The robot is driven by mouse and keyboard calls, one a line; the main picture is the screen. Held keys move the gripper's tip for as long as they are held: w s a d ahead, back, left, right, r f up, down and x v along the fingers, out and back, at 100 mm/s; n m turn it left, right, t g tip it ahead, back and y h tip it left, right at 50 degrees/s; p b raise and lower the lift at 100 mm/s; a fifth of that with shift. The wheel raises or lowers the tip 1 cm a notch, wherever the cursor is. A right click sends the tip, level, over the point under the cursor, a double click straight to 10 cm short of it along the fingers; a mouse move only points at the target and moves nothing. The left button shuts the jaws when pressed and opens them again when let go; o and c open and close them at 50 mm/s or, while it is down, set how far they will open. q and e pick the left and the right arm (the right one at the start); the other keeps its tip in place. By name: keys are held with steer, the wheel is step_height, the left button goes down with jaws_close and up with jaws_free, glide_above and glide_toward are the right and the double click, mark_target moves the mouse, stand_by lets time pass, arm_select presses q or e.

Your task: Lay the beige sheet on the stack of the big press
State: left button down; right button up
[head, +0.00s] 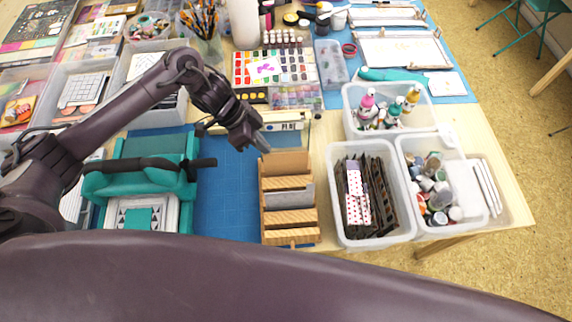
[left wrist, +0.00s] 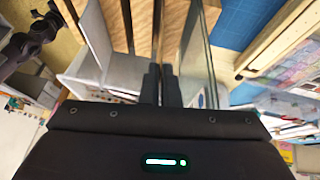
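My left gripper (head: 263,145) is at the back left corner of a wooden rack (head: 290,217), by the top edge of a tan-brown sheet (head: 286,162) standing there. This may be the beige sheet; its colour does not settle it. In the left wrist view, the fingers (left wrist: 161,85) are very close together among upright slats and sheets. I cannot tell whether a thin sheet is between them. The big press (head: 140,180) is teal and stands at the left. Its stack (head: 140,217) shows a white patterned layer with a teal piece. My right gripper is not in view.
A grey sheet (head: 290,197) stands in the rack. A blue mat (head: 228,205) lies bare between press and rack. Clear bins (head: 345,237) stand right of the rack. Paint sets (head: 275,67) and a brush cup (head: 207,45) are behind.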

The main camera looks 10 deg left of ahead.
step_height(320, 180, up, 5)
steer(key=p, duration=0.4)
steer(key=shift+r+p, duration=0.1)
steer(key=shift+p, duration=0.2)
